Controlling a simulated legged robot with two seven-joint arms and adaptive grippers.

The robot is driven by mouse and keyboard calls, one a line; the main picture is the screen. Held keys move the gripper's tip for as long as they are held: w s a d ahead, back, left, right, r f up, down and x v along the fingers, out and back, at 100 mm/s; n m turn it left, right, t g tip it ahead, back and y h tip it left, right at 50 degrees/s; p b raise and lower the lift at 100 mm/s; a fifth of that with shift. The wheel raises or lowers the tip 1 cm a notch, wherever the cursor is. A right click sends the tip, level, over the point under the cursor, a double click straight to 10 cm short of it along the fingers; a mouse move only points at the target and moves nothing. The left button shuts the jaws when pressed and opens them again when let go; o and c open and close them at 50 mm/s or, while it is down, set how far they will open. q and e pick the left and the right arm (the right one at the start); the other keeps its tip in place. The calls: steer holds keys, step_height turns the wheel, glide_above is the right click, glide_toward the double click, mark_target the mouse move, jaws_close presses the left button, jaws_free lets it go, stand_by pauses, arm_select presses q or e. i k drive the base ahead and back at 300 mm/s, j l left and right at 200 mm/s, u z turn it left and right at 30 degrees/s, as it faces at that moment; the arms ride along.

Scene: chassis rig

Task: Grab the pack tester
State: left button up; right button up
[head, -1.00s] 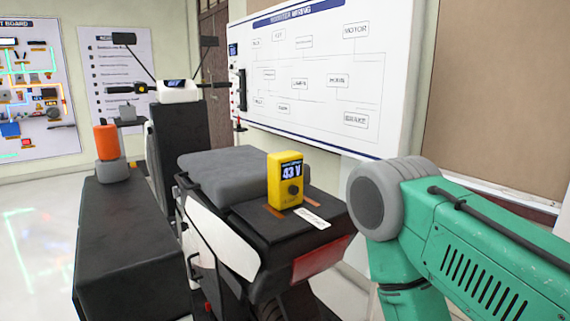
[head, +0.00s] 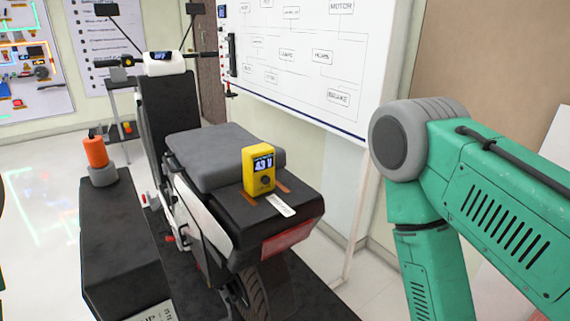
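The pack tester (head: 259,171) is a yellow box with a dark screen reading about 43 V and a dark knob below it. It stands upright on the black rear deck (head: 240,213) of the scooter, behind the grey seat (head: 205,158). A white label (head: 280,205) lies on the deck in front of it. My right arm's green links show at the right, well apart from the tester, but its gripper is out of the frame. My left gripper is not in view; only a dark sliver shows at the left edge.
A black bench (head: 122,235) stands left of the scooter, with an orange-topped grey object (head: 98,160) on it. A whiteboard with a wiring diagram (head: 300,60) stands behind on the right. A small table (head: 122,105) is at the back. Pale floor is open at the left.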

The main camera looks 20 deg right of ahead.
mark_target(258, 160)
steer(key=l+z, duration=0.15)
steer(key=l, duration=0.3)
steer(key=i+l+z, duration=0.1)
steer(key=l, duration=0.35)
steer(key=i+l+z, duration=0.15)
steer(key=l, duration=0.3)
